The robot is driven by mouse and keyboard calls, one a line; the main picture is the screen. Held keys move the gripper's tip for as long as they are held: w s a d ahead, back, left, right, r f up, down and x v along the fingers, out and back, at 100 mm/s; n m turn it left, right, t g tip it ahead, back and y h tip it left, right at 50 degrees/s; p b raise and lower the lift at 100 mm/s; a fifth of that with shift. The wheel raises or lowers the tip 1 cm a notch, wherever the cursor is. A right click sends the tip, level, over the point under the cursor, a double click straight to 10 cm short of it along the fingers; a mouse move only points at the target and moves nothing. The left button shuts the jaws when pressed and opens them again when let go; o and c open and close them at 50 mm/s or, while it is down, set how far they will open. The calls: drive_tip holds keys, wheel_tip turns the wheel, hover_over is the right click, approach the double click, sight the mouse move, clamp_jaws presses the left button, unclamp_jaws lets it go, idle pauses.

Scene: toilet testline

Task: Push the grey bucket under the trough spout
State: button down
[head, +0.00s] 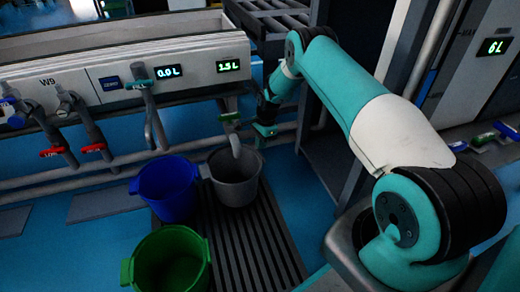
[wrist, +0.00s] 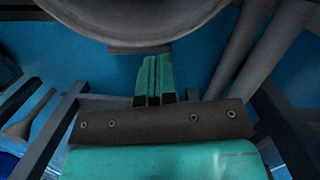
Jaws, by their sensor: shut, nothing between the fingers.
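The grey bucket (head: 238,192) stands upright on the dark slatted grate, to the right of the blue bucket. A pale grey curved spout (head: 236,147) comes down from the trough (head: 205,72) and overlaps the back of the bucket's mouth in the head view; I cannot tell its exact depth. My gripper (head: 265,131) is shut and empty, behind and to the right of the grey bucket. In the wrist view the shut fingertips (wrist: 153,82) point toward a large grey rounded body (wrist: 135,28), which looks like the bucket; contact is unclear.
A blue bucket (head: 165,190) stands close to the left of the grey one. A green bucket (head: 168,262) stands in front. Pipes with red-handled taps (head: 92,148) run along the trough's left front. The grate (head: 250,250) is clear in front of the grey bucket.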

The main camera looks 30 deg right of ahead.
drive_tip(key=shift+a+f+b, duration=0.3)
drive_tip(key=shift+f+b, duration=0.4)
drive_tip(key=shift+f, duration=0.1)
drive_tip(key=shift+s+f, duration=0.1)
drive_tip(key=shift+d, duration=1.05)
